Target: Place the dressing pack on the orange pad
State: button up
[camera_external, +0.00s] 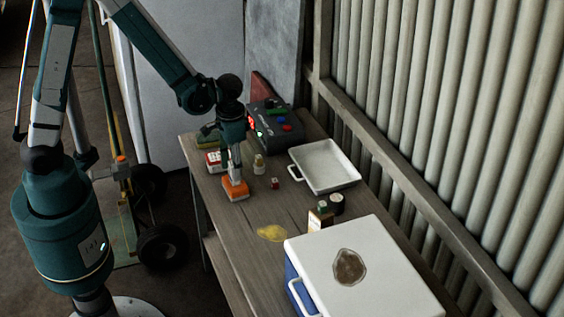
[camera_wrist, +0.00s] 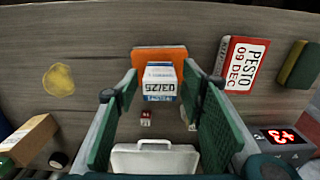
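The dressing pack appears to be the white and blue box marked 03/25 (camera_wrist: 160,85). In the wrist view it lies between my fingers, with the orange pad (camera_wrist: 160,54) behind it. In the external view, the white pack (camera_external: 235,172) is below my gripper (camera_external: 233,160) and over the orange pad (camera_external: 236,192). It seems to stand on the pad, but the contact is not clear. The wrist view shows my gripper (camera_wrist: 160,75) with its two green fingers apart, one on each side of the pack, with a narrow gap at each side.
A cooler (camera_external: 400,275) fills the near end.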

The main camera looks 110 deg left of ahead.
jog(key=shift+r+p, duration=0.55)
jog(key=shift+r, duration=4.1)
jog(key=shift+w+d+r, duration=0.15)
jog(key=shift+d+r, duration=0.05)
jog(key=shift+d, duration=0.05)
jog(key=w+d+r+m+t+y, duration=0.1)
jog(key=w+d+r+m+t, duration=0.1)
jog(key=d+r, duration=0.6)
jog(key=w+d+r+m+t, duration=0.1)
jog(key=w+d+r+m, duration=0.2)
jog(key=d, duration=0.9)
jog(key=s+d+r+m+t, duration=0.2)
jog(key=s+d+r, duration=0.1)
jog(key=d, duration=0.7)
jog(key=s+d+r+m+t+h, duration=0.1)
jog(key=d+r, duration=0.4)
jog(key=d, duration=0.5)
jog(key=shift+s+d+m+t, duration=0.25)
jog(key=shift+s+m+t, duration=0.3)
jog(key=shift+s, duration=0.8)
jog(key=shift+f, duration=0.1)
